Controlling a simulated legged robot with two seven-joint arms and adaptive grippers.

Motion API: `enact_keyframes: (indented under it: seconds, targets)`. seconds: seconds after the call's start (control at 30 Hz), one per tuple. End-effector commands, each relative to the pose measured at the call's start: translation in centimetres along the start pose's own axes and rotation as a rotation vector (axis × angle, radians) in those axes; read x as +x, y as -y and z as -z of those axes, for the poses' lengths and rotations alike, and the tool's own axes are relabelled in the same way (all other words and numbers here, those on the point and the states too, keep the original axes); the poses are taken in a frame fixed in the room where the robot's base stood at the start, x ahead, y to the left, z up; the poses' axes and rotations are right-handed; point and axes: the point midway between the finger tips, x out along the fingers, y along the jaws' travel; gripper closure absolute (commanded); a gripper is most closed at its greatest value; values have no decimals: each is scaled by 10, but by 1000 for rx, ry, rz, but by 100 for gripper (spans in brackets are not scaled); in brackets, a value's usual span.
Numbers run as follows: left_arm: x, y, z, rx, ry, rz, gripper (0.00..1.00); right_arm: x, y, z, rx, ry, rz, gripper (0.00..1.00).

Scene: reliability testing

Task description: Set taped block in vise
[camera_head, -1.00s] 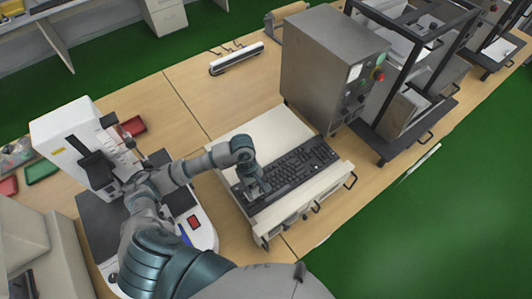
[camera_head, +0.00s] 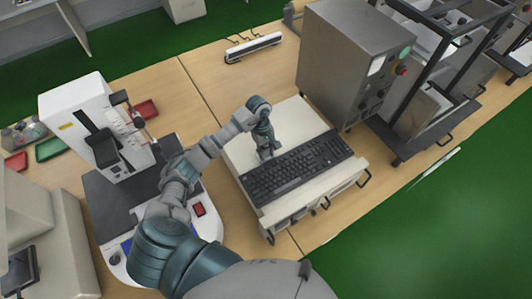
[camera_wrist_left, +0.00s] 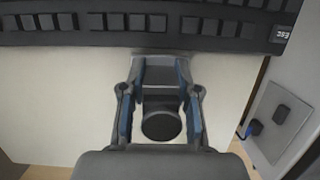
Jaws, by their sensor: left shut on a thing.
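My left gripper (camera_head: 268,152) is over the pale stand, just behind the back edge of the black keyboard. In the left wrist view, the gripper (camera_wrist_left: 160,85) has its fingers closed around a small grey block-like thing (camera_wrist_left: 160,74). I cannot make out any tape on it. A dark round shape shows between the fingers behind it. No vise can be named with certainty. A white upright test machine (camera_head: 73,117) with a clamp-like column stands at the left. My right gripper is not in view.
The black keyboard (camera_head: 300,168) lies on the pale stand (camera_head: 232,150), and its edge also shows in the left wrist view (camera_wrist_left: 60,38). A grey metal cabinet (camera_head: 345,65) stands behind it to the right. Wooden tabletop is free behind the stand.

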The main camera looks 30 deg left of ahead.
Motion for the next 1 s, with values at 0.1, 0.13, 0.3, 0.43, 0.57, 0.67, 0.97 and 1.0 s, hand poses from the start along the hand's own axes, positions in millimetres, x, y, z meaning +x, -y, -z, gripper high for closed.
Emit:
enact_keyframes:
  seconds: [0.1, 0.13, 0.3, 0.43, 0.57, 0.67, 0.97, 1.0]
  targets:
    - [-1, 1, 0, 0, -1, 1, 100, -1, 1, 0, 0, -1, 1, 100]
    - [-1, 1, 0, 0, -1, 1, 100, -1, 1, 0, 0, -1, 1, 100]
    - [0, 0, -1, 0, -2, 2, 44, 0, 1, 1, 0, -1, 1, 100]
    - [0, 0, -1, 0, -2, 2, 44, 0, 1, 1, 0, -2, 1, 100]
    - [0, 1, 0, 0, -1, 2, 44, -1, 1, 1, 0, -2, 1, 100]
    - [-5, 0, 1, 0, -3, 0, 44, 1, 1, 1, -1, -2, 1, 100]
    - [-64, 0, 2, 0, -6, -2, 44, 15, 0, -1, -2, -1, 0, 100]
    - [-73, 0, 1, 0, -6, -2, 44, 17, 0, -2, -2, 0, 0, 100]
